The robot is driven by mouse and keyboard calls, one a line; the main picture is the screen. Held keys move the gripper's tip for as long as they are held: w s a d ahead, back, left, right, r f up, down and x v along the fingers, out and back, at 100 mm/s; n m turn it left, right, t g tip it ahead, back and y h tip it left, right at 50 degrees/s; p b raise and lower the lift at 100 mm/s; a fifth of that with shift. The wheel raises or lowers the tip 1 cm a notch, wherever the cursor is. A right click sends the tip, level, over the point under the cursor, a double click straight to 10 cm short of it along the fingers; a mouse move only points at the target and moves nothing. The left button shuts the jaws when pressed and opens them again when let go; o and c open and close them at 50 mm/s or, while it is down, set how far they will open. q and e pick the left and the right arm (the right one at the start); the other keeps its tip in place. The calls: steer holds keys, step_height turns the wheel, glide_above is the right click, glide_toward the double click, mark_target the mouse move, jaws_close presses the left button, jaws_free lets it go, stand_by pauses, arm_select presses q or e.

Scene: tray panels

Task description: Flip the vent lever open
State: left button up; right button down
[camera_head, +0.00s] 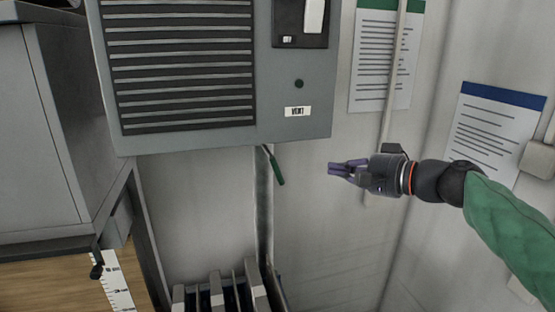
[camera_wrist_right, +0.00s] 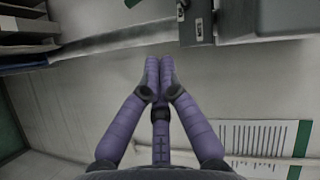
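The vent lever (camera_head: 273,165) has a green handle and hangs below the bottom edge of a grey wall unit (camera_head: 210,137), slanting down to the right. A white label reading VENT (camera_head: 297,112) is on the unit above it. My right gripper (camera_head: 332,169) is to the right of the lever, at about its height in the picture, apart from it. Its purple fingers point left. In the right wrist view its fingertips (camera_wrist_right: 160,65) are together with nothing between them. I cannot make out the lever for sure in that view. My left gripper is not in view.
The unit has a slatted grille (camera_head: 185,65) and a white rocker switch (camera_head: 314,16). A grey cabinet (camera_head: 45,130) stands at left. Upright grey panels (camera_head: 217,290) stand below. Papers (camera_head: 485,130) hang on the wall at right. The space between gripper and lever looks clear.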

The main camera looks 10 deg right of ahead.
mark_target(270, 159)
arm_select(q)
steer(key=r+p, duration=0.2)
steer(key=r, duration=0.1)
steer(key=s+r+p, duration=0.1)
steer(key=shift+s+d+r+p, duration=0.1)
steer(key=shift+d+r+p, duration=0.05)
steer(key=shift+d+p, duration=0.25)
arm_select(e)
steer(key=w+a+f, duration=0.2)
steer(key=w+a, duration=0.5)
steer(key=shift+a+f, duration=0.4)
steer(key=shift+s, duration=0.1)
arm_select(q)
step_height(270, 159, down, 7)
steer(key=b, duration=0.7)
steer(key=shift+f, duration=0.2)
arm_select(e)
steer(key=shift+a+f+m+t+y, duration=0.5)
steer(key=shift+a+f+m, duration=0.2)
steer(key=shift+m, duration=0.2)
